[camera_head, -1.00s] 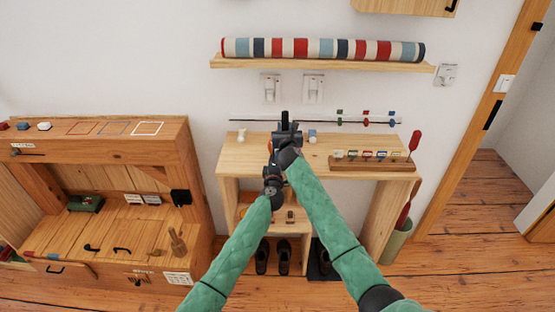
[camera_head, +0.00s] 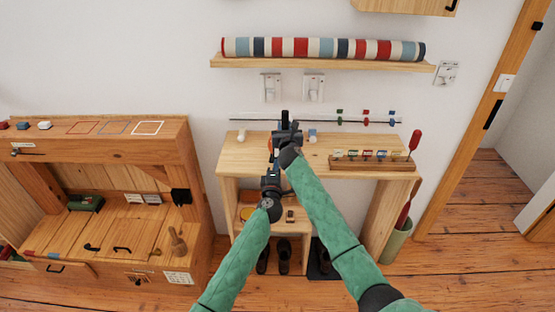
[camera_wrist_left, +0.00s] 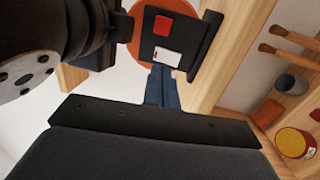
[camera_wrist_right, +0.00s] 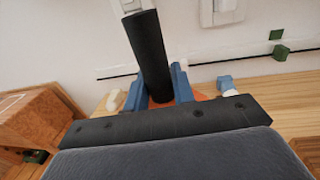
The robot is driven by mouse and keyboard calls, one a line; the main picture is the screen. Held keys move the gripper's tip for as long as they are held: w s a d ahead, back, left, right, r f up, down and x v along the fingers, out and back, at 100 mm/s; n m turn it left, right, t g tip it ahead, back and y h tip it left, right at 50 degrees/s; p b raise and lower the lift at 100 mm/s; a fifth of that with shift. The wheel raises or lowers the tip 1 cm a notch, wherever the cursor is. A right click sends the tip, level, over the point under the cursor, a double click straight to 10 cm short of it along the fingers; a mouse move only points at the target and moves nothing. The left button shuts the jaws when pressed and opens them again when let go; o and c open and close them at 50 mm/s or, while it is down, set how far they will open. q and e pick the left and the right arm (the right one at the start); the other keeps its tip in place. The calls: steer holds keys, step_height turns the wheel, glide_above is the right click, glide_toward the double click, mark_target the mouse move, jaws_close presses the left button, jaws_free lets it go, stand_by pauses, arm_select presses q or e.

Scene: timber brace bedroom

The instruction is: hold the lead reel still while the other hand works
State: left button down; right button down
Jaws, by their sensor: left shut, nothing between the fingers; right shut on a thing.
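The lead reel has an orange disc (camera_wrist_left: 140,22), a black upright handle (camera_wrist_right: 148,52) and a black box with a red switch (camera_wrist_left: 162,25) and a white switch (camera_wrist_left: 167,57). In the head view it is mostly hidden by my arms, with an orange sliver (camera_head: 270,147) showing. My right gripper (camera_wrist_right: 164,88) is shut on the handle, its blue fingers on either side. My left gripper (camera_wrist_left: 162,88) is shut and empty, its fingertips close below the white switch. I cannot tell whether they touch it. In the head view it is below my right gripper (camera_head: 285,128).
The reel is over a wooden table (camera_head: 245,158). A tool rack (camera_head: 372,163) stands right, a white piece (camera_head: 241,135) left. Below is a shelf with a yellow-rimmed tin (camera_wrist_left: 295,142); shoes (camera_head: 284,255) stand on the floor. A wooden desk (camera_head: 120,180) is at left.

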arm_select(q)
steer(key=s, duration=0.6)
steer(key=shift+s+a+f, duration=0.15)
steer(key=shift+a+f, duration=0.1)
steer(key=shift+f, duration=0.15)
arm_select(e)
steer(key=shift+f, duration=0.15)
steer(key=c, duration=1.1)
jaws_free()
steer(key=shift+s, duration=0.1)
